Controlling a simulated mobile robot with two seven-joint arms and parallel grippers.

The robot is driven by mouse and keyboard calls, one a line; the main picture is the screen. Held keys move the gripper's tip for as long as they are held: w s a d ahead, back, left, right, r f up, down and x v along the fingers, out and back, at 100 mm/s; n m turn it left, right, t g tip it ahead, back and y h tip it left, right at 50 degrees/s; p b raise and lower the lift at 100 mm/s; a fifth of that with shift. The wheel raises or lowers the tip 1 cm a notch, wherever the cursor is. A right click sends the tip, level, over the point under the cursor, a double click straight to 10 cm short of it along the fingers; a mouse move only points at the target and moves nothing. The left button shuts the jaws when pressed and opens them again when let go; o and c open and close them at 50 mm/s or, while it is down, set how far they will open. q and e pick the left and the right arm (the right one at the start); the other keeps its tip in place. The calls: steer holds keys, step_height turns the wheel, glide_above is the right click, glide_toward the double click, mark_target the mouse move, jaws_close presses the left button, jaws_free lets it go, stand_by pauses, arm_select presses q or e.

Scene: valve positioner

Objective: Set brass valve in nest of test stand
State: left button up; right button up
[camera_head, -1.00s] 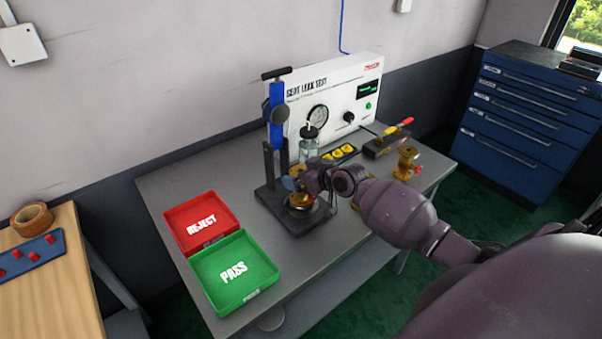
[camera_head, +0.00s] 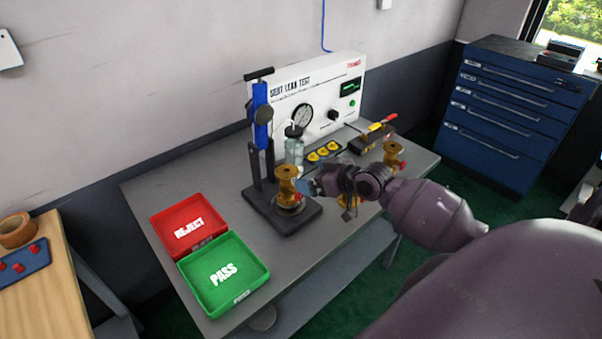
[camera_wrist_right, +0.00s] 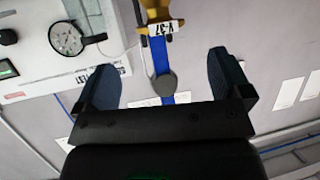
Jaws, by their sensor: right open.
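A brass valve (camera_head: 287,187) stands upright on the round nest of the black-based test stand (camera_head: 306,214), below its blue clamp column (camera_head: 262,112). My right gripper (camera_head: 306,187) is just to the right of this valve, open and empty. In the right wrist view the open fingers (camera_wrist_right: 166,80) are well apart with nothing between them. The valve (camera_wrist_right: 155,12), with a white V-37 tag, shows there beyond the fingertips at the top edge. The exact seating of its base is too small to judge. My left gripper is not in view.
A red REJECT tray (camera_head: 217,239) and a green PASS tray (camera_head: 262,270) lie left of the stand. The white leak tester (camera_head: 325,90) stands behind. Another brass valve (camera_head: 394,153) stands at the right. Some brass also shows beneath my right wrist (camera_head: 349,215).

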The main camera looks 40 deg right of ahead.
steer(key=shift+m+h, duration=0.6)
steer(key=shift+h, duration=0.1)
steer(key=s+a+f, duration=0.1)
steer(key=s+f, duration=0.2)
steer(key=s+a+f, duration=0.2)
steer(key=s+f, duration=0.1)
steer(key=s+a+f, duration=0.1)
steer(key=s+f, duration=0.2)
steer(key=shift+s+a+f, duration=0.2)
steer(key=shift+s+f, duration=0.1)
steer(key=shift+s, duration=0.1)
steer(key=s+a+f+m+g+h, duration=0.1)
steer(key=s+a+f+h, duration=0.1)
steer(key=s+a+f, duration=0.5)
steer(key=s+a, duration=0.1)
steer(key=s, duration=0.2)
steer(key=shift+s+a, duration=0.25)
steer(key=shift+s, duration=0.15)
